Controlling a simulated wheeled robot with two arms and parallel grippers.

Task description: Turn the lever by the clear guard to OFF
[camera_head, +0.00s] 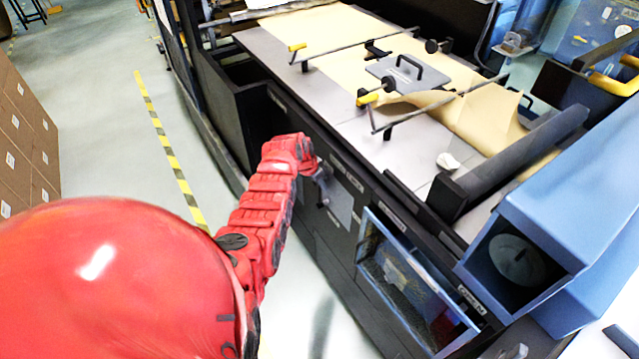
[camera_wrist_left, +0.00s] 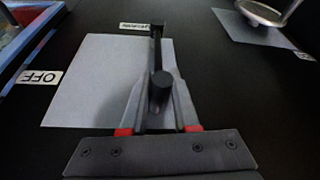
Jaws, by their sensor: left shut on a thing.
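The black lever (camera_wrist_left: 157,42) stands on a grey plate (camera_wrist_left: 85,80) on the dark machine front. Its arm points up in the left wrist view, toward a label (camera_wrist_left: 141,28) too blurred to read. The OFF label (camera_wrist_left: 40,78) is to the left of the plate. My left gripper (camera_wrist_left: 160,75) is shut on the lever, with a finger on each side of it. In the head view my left gripper (camera_head: 321,178) is at the grey plate (camera_head: 340,203), and the lever is mostly hidden there. The blue-framed clear guard (camera_head: 408,280) is to the right of the plate. My right gripper is not in view.
Brown kraft paper (camera_head: 480,112) lies over the machine top, with bars and a black-handled plate (camera_head: 398,75) above it. A blue housing (camera_head: 560,215) juts out at the right. Cardboard boxes (camera_head: 25,130) stand at the left; the floor between is clear.

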